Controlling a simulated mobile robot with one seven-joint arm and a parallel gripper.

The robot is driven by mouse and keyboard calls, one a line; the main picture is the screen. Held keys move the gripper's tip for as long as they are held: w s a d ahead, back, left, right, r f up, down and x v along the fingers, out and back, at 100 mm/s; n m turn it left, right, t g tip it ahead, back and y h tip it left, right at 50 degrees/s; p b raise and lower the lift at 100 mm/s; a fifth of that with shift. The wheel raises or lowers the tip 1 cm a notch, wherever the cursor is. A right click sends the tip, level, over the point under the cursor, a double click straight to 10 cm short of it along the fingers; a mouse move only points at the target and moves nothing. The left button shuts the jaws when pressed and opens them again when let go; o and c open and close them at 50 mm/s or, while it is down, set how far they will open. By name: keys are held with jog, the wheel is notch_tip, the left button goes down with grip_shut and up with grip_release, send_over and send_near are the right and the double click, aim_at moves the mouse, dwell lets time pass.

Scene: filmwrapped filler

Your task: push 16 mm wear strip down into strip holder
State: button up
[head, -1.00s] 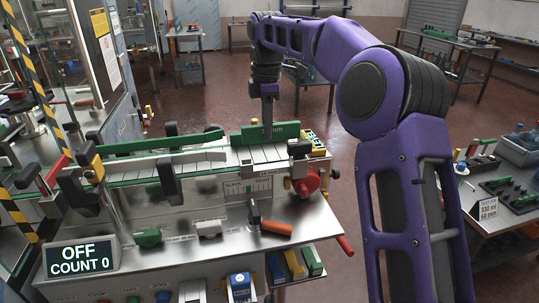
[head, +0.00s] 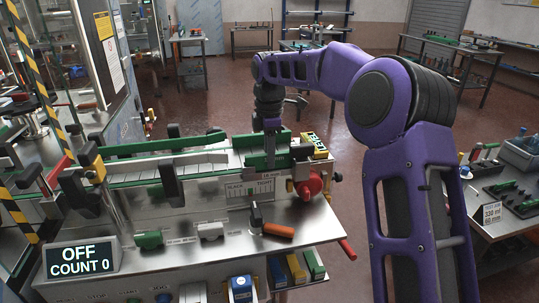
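My gripper (head: 271,152) points straight down at the right end of the conveyor on the bench. Its fingers overlap a green strip (head: 284,145), which I take to be the wear strip. Whether the fingers grip it or press on it is too small to tell. A green length (head: 256,162) just left of the fingers sits along the conveyor's end; I cannot tell if it is the same piece. The strip holder cannot be made out clearly, and the seating depth of the strip is hidden.
Green guide rails (head: 150,145) run along the conveyor to the left. An orange-handled lever (head: 278,230) lies in front. A display (head: 80,259) reads OFF, COUNT 0.

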jog(key=shift+o, duration=1.4)
jog(key=shift+r, duration=0.1)
notch_tip(320, 180, up, 12)
jog(key=p, duration=0.1)
